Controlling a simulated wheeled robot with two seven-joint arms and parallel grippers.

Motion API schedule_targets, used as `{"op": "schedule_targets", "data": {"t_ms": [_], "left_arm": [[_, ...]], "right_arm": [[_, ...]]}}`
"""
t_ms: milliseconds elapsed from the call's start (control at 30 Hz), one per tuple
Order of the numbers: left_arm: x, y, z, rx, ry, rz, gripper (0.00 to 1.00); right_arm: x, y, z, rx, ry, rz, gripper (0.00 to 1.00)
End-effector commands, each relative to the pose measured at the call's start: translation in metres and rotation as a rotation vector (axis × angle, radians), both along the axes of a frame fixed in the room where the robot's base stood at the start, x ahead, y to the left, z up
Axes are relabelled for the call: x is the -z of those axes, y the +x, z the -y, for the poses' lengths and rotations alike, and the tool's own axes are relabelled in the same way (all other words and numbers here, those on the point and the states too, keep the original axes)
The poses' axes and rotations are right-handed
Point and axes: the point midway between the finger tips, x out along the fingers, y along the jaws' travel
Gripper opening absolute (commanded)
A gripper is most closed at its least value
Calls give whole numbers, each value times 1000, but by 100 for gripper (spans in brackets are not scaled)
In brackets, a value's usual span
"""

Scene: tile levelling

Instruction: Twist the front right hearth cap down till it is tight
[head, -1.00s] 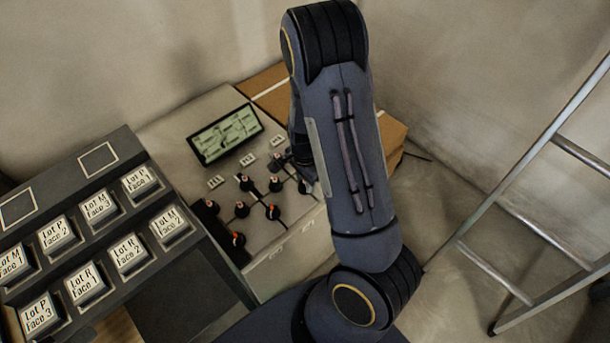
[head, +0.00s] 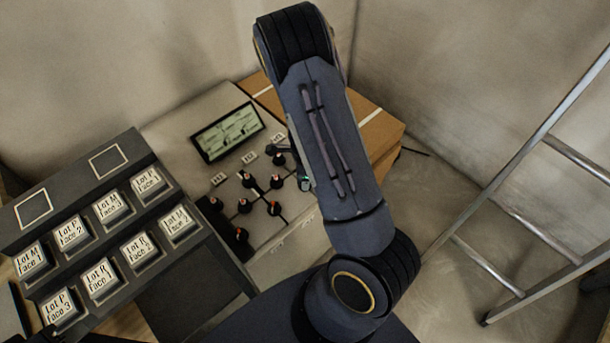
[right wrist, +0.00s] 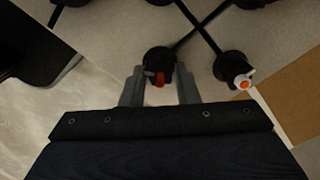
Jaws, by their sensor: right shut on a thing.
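In the right wrist view my right gripper (right wrist: 159,84) has its two grey fingers on either side of a black cap (right wrist: 157,58) with a red mark, and is shut on it. The cap sits on the pale console top, where black lines cross. Another black cap (right wrist: 229,66) with a white and orange top stands to the right, apart from the fingers. In the head view several black caps (head: 273,208) with orange or red marks stand on the console (head: 235,100). My right arm hides part of the caps there, and the held cap is hard to make out.
A small display (head: 228,132) stands at the back of the console. A dark rack (head: 85,185) with labelled tiles is on the left. A cardboard box (head: 376,125) lies behind my arm. A metal ladder (head: 510,210) leans at the right.

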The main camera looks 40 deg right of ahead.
Motion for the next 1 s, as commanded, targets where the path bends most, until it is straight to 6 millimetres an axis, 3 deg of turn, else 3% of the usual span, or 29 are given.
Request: {"op": "schedule_targets", "data": {"t_ms": [400, 433, 600, 867, 1000], "left_arm": [[0, 0, 0, 0, 0, 0, 36], [0, 0, 0, 0, 0, 0, 36], [0, 0, 0, 0, 0, 0, 36], [-1, 0, 0, 0, 0, 0, 36], [-6, 0, 0, 0, 0, 0, 36]], "right_arm": [[0, 1, 0, 8, 0, 2, 5], [0, 1, 0, 8, 0, 2, 29], [0, 1, 0, 7, 0, 1, 50], [-1, 0, 0, 7, 0, 1, 50], [-14, 1, 0, 6, 0, 2, 50]]}}
